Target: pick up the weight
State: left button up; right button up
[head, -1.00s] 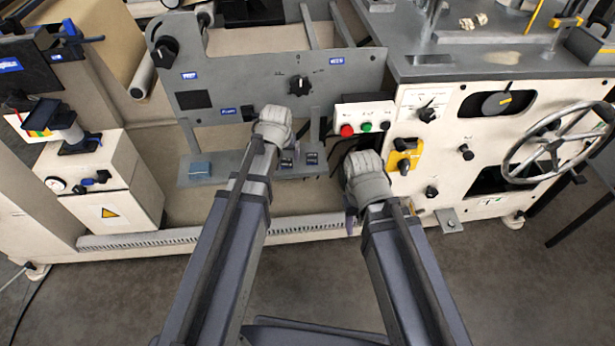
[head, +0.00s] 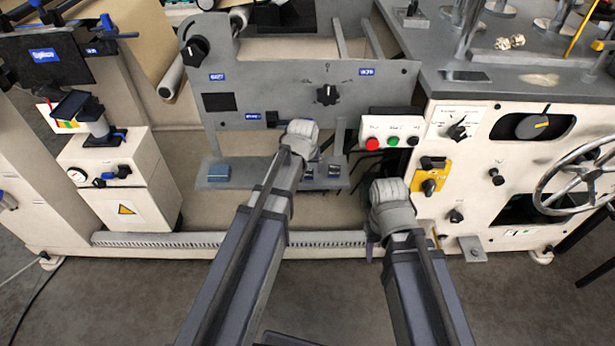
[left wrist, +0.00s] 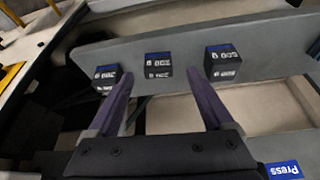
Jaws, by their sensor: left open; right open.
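Several small dark weights with blue tops and white print sit in a row on a grey shelf (head: 262,180). In the left wrist view there is a left one (left wrist: 107,78), a middle one (left wrist: 158,65) and a right one (left wrist: 222,62). My left gripper (left wrist: 159,82) is open, its two purple fingers apart, with the middle weight showing between them; I cannot tell the remaining distance. In the head view my left wrist hides part of the shelf, and two weights show beside it, one (head: 307,171) and another (head: 334,171). My right gripper (head: 371,248) is open, low before the machine, its fingers mostly hidden.
A blue-grey block (head: 218,172) sits at the shelf's left end. A grey panel with a black knob (head: 327,94) stands above the shelf. A button box (head: 392,138), yellow switch (head: 430,178) and handwheel (head: 582,178) are to the right. Floor in front is clear.

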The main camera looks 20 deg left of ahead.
aim_at(307, 170)
pick_arm(q)
jog(key=b+x, duration=0.3)
jog(key=x, duration=0.1)
jog(key=shift+w, duration=0.15)
jog(key=shift+c, duration=0.2)
grip_shut()
dwell(0.4)
